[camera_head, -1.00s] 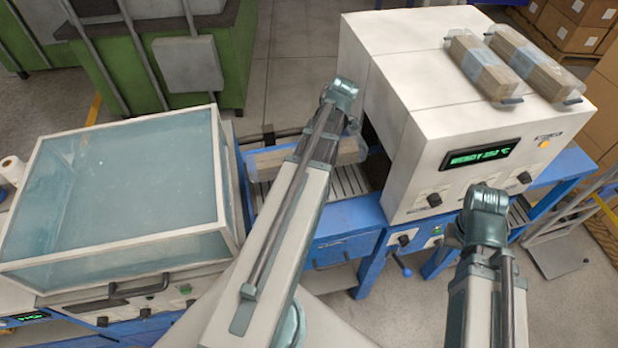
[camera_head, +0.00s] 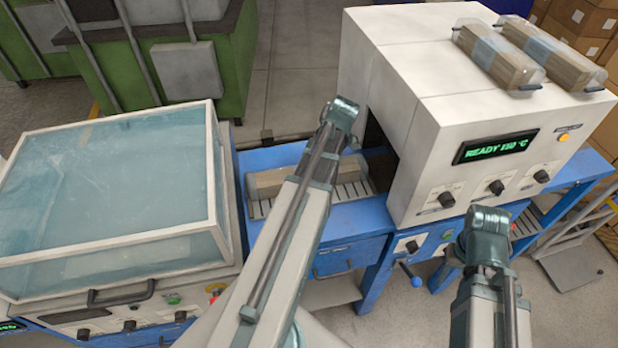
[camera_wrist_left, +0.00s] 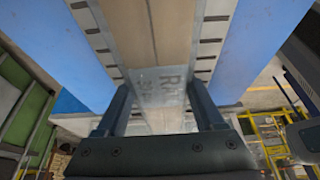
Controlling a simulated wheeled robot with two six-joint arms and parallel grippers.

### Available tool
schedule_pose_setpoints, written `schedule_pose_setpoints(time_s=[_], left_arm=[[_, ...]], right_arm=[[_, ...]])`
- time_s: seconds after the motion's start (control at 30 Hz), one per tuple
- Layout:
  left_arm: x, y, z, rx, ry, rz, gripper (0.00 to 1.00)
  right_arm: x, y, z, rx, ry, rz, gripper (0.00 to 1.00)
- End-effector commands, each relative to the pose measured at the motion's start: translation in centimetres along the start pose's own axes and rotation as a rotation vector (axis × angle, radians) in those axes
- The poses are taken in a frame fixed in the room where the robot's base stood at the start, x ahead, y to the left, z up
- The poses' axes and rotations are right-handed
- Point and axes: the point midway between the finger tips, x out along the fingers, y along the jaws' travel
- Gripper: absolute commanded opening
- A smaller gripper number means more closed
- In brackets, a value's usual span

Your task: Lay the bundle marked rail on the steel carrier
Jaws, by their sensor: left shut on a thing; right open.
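A film-wrapped brown bundle (camera_head: 272,183) lies along the slatted steel carrier (camera_head: 349,192), partly hidden by my left arm in the head view. In the left wrist view the bundle (camera_wrist_left: 155,38) runs lengthwise over the carrier's slotted strips (camera_wrist_left: 92,30); its band shows a mark beginning with R, the rest not readable. My left gripper (camera_wrist_left: 158,88) is shut on it, a finger on each side. In the head view the left gripper is hidden behind its arm. My right gripper (camera_head: 455,252) is open, mostly hidden by its own arm in front of the white oven.
The white oven (camera_head: 420,90) stands right of the carrier, its display reading READY 150 °C, with two wrapped bundles (camera_head: 500,58) on top. A clear-lidded machine (camera_head: 110,190) stands to the left. Green cabinets (camera_head: 230,60) are behind. A blue frame (camera_head: 345,222) borders the carrier.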

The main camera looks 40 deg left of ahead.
Motion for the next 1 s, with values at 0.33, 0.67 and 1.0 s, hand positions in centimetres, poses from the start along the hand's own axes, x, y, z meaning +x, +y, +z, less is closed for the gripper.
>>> schedule_pose_setpoints(time_s=[0.33, 0.67, 1.0], left_arm=[[0.2, 0.0, 0.1, 0.0, 0.001, 0.0, 0.0], [0.1, 0.0, 0.1, 0.0, 0.0, 0.0, 1.0], [-0.8, 0.0, -0.1, 0.001, 0.0, 0.0, 1.0]], right_arm=[[0.3, 0.0, 0.0, 0.0, 0.0, 0.0, 0.5], [0.2, 0.0, 0.0, 0.0, 0.0, 0.0, 0.5], [-0.8, 0.1, 0.1, 0.0, 0.0, 0.0, 0.5]])
